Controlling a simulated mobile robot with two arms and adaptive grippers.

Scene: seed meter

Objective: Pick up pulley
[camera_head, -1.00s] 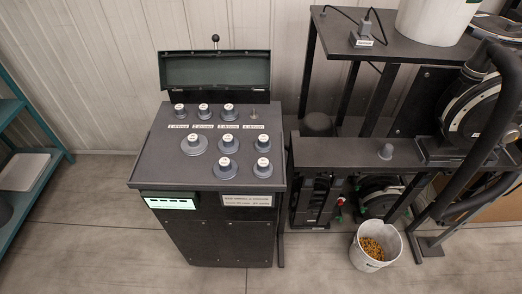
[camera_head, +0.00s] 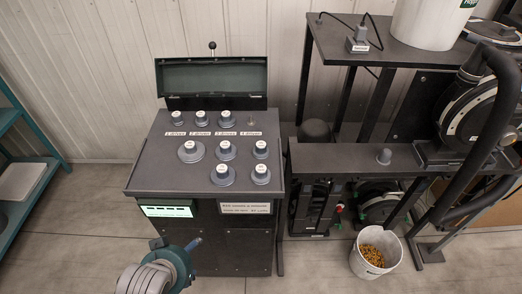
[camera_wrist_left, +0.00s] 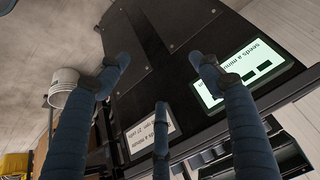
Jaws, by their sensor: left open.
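Several grey stepped pulleys with white tops stand on the dark sloped top of the cabinet in the head view, among them a wide one (camera_head: 190,152) at the left and one (camera_head: 261,175) at the front right. I cannot tell which one the task means. A similar grey piece (camera_head: 384,156) sits on the machine's bench. My left gripper (camera_head: 195,243) is low in front of the cabinet, below its display and apart from the pulleys. In the left wrist view its blue fingers (camera_wrist_left: 160,66) are spread and empty, facing the cabinet front. My right gripper is out of view.
The cabinet has a lit display (camera_head: 166,211), a label plate (camera_head: 245,208) and a raised lid (camera_head: 212,76) behind the pulleys. One peg (camera_head: 251,122) is bare. A white bucket of seeds (camera_head: 375,250) stands at the right, a teal shelf (camera_head: 35,150) at the left.

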